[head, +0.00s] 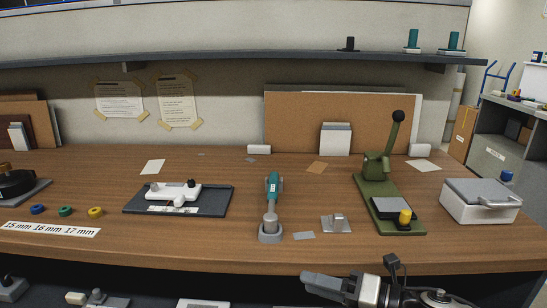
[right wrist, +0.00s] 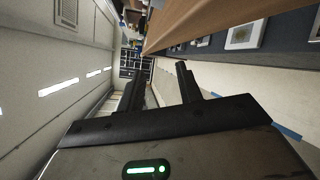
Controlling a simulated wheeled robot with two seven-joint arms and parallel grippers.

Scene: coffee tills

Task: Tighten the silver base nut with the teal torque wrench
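A tool with a teal handle (head: 273,184), which looks like the torque wrench, points away from me across the wooden table, its grey near end at a grey holder (head: 270,234). Right of it lies a small silver bracket-like piece (head: 336,223). I cannot make out the base nut for certain; it may be this piece or be too small to tell. My right gripper (head: 322,284) is low at the table's front edge, pointing left and apart from the tool. In the right wrist view its two fingers (right wrist: 160,80) stand apart with nothing between them. My left gripper is not in view.
A green lever press (head: 376,190) and a grey-white lidded box (head: 480,202) stand on the right. A dark mat (head: 218,205) with a white fixture lies left of the tool. Coloured rings (head: 65,211) lie farther left.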

